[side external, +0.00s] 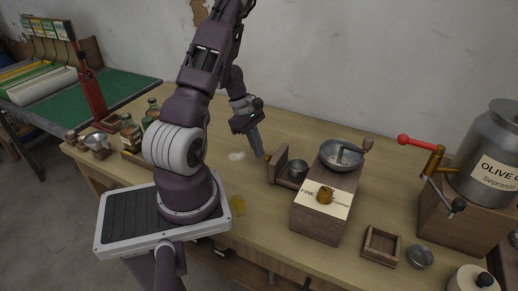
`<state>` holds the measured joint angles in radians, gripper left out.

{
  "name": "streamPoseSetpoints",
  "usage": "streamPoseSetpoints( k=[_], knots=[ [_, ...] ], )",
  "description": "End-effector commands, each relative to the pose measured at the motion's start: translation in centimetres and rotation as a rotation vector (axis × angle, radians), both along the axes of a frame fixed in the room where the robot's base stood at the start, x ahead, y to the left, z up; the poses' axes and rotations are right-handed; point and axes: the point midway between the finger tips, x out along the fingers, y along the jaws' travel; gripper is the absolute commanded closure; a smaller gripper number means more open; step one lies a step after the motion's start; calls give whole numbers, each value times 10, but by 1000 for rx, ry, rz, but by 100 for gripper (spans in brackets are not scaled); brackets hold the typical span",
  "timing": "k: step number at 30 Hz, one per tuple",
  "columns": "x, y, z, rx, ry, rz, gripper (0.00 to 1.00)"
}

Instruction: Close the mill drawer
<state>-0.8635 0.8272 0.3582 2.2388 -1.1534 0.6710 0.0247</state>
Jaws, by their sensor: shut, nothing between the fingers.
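The wooden mill (322,222) stands on the workbench right of centre, with a metal bowl and a crank on top and a "FINE" label with an amber-coloured patch. Its drawer (278,164) sticks out of the left side, open, with an upright wooden front and a small knob (267,157). A small metal cup (297,170) shows in or just behind the drawer. My gripper (259,152) is shut and empty. It points down just left of the drawer front, close to the knob. I cannot tell whether it touches the knob.
A large olive oil can (490,160) stands at far right beside a red-handled crank. Bottles (131,130) stand at left. The bench behind the mill is mostly clear.

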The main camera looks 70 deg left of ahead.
Motion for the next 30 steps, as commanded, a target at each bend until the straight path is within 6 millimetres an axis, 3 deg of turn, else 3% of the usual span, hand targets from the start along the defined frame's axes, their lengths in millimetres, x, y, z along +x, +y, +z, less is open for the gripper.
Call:
streamPoseSetpoints(
  k=[14, 24, 28, 30],
  knots=[
    [8, -8, 0, 0, 0, -2, 100],
    [67, -68, 1, -1, -1, -5, 100],
    [80, -82, 0, 0, 0, -3, 100],
    [79, -79, 0, 0, 0, 0, 100]
  ],
)
